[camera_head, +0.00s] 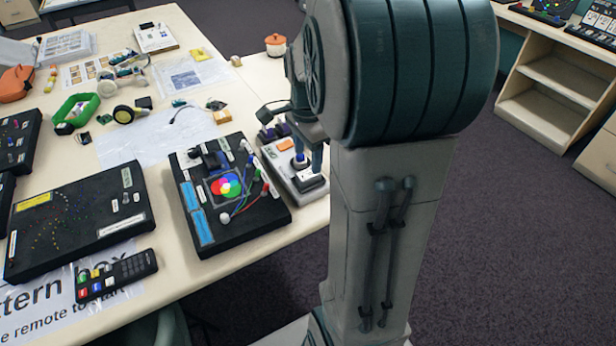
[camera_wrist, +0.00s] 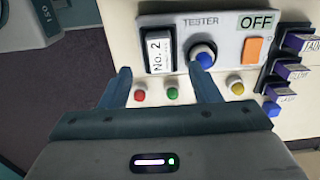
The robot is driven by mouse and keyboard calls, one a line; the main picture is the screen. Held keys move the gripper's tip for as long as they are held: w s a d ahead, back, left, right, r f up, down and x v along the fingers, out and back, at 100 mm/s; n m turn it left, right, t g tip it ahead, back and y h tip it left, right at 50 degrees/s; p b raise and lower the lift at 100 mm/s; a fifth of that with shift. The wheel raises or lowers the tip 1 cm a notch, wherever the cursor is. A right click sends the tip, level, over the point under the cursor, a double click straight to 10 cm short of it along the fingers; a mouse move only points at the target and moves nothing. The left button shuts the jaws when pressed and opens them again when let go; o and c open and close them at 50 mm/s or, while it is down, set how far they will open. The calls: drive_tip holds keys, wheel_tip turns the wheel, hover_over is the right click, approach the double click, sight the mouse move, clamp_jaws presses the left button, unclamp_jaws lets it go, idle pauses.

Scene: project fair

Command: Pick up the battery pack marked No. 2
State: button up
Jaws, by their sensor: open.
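The battery pack marked No. 2 (camera_wrist: 159,52) has a white label and sits in a dark slot at the left of the grey tester panel (camera_wrist: 222,22). In the head view the tester (camera_head: 273,164) lies at the table's right edge. My gripper (camera_wrist: 161,70) is open and empty above the tester. Its fingertips are apart, with the pack between and just beyond them in the wrist view; I cannot tell the height gap. In the head view my gripper (camera_head: 310,153) is partly hidden by my arm.
A blue knob (camera_wrist: 203,54), an orange switch (camera_wrist: 253,50) and an OFF sign (camera_wrist: 258,21) are on the tester. Several dark labelled blocks (camera_wrist: 296,42) stand at its right. A black colour-wheel box (camera_head: 205,215) lies close to the tester. Dark carpet (camera_head: 500,230) lies beyond the table.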

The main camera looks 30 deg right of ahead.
sight(308, 174)
drive_tip(key=shift+d+f+p, duration=0.1)
drive_tip(key=shift+f+p, duration=0.2)
drive_tip(key=shift+f, duration=2.35)
drive_tip(key=c, duration=1.1)
